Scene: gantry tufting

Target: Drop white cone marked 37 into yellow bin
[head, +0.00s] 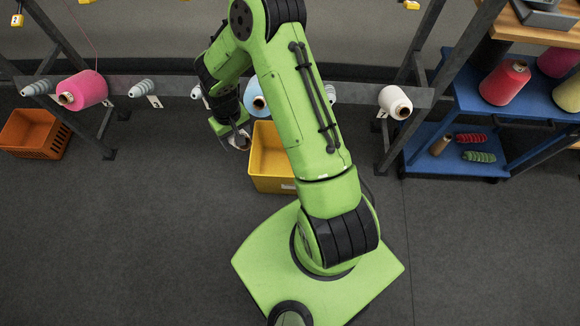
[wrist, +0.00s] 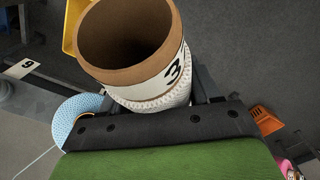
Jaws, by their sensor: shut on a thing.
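The white cone (wrist: 148,88) fills the upper middle of the wrist view, its wide brown tube end open toward the camera. Its white band shows a black 3; any further digit is turned out of sight. My gripper (head: 240,140) is shut on this cone, with a dark finger beside it in the wrist view. In the head view the cone is mostly hidden by my gripper. The yellow bin (head: 272,180) stands on the floor just right of my gripper, partly behind my arm. A yellow edge of it (wrist: 70,28) shows at the wrist view's upper left.
A rail behind carries a pink cone (head: 82,91), a light blue cone (head: 254,98), another white cone (head: 395,102) and several grey holders. An orange bin (head: 35,134) stands at left. A blue shelf (head: 460,90) with yarn stands at right. The floor at front left is clear.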

